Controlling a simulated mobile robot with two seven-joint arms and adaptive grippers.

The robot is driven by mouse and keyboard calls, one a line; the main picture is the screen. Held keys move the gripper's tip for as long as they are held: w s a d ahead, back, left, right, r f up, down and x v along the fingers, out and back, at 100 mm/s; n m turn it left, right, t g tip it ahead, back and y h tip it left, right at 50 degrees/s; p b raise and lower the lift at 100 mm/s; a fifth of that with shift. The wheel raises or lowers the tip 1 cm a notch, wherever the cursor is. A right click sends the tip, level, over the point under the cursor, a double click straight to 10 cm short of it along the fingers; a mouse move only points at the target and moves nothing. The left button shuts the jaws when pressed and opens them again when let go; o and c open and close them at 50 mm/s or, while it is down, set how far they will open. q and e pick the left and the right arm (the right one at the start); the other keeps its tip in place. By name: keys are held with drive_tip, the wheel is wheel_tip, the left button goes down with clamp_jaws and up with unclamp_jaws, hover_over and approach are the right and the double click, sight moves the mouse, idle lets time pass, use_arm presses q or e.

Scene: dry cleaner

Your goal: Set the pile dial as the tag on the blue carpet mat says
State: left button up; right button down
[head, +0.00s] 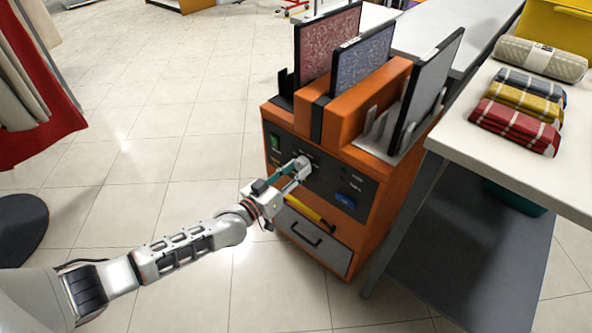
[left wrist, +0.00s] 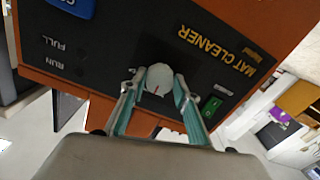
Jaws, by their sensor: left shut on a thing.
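The orange mat cleaner (head: 350,135) stands in the middle of the head view, its dark control panel facing me. My left gripper (head: 300,168) is shut on the round white dial on that panel. In the left wrist view the dial (left wrist: 159,77) sits between the two fingers, with a short red mark on its face. The scale around it cannot be read. My right gripper is not in view.
The panel also has a green switch (head: 275,141) and a blue button (head: 345,201). A grey drawer (head: 315,243) is below. A white table (head: 510,155) with folded cloths is at right.

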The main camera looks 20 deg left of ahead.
use_arm(q)
drive_tip(key=shift+r+m, duration=0.2)
drive_tip(key=shift+m, duration=0.2)
drive_tip(key=shift+w+m+p, duration=0.1)
drive_tip(key=shift+m+p, duration=0.25)
drive_tip(key=shift+m, duration=0.95)
drive_tip(key=shift+f+m+p, duration=0.2)
drive_tip(key=shift+m+p, duration=0.15)
drive_tip(key=shift+m, duration=0.35)
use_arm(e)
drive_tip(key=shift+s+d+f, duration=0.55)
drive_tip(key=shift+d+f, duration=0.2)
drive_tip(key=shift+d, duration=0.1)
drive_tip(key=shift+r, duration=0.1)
use_arm(q)
drive_tip(key=o, duration=1.1)
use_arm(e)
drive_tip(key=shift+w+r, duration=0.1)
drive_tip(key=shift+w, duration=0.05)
